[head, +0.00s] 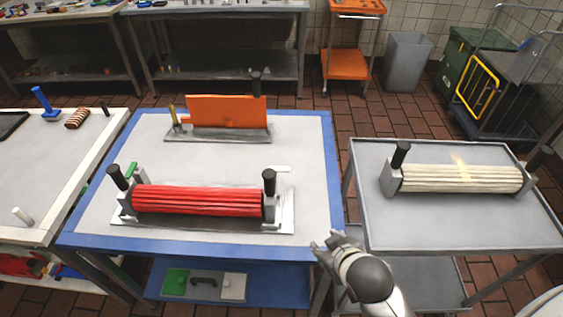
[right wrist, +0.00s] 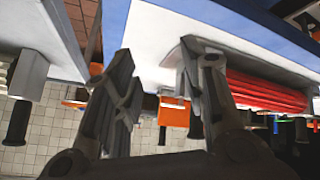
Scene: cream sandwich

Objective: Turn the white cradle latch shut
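The white cradle latch (head: 281,168) is a small white bar at the back right of the cradle that holds a red ribbed roller (head: 197,200). It points out to the right, behind the right black-topped post. My right gripper (head: 328,243) is at the front right corner of the blue-edged table, apart from the latch. In the right wrist view its two fingers (right wrist: 158,85) are spread with nothing clearly between them. The red roller also shows there (right wrist: 265,92), but I cannot make out the latch. My left gripper is not in view.
A green latch (head: 131,168) is at the cradle's left end. An orange panel (head: 227,111) stands on a plate behind. A cream roller (head: 460,179) lies in a cradle on the grey cart (head: 450,235) at right. The tabletop right of the red cradle is clear.

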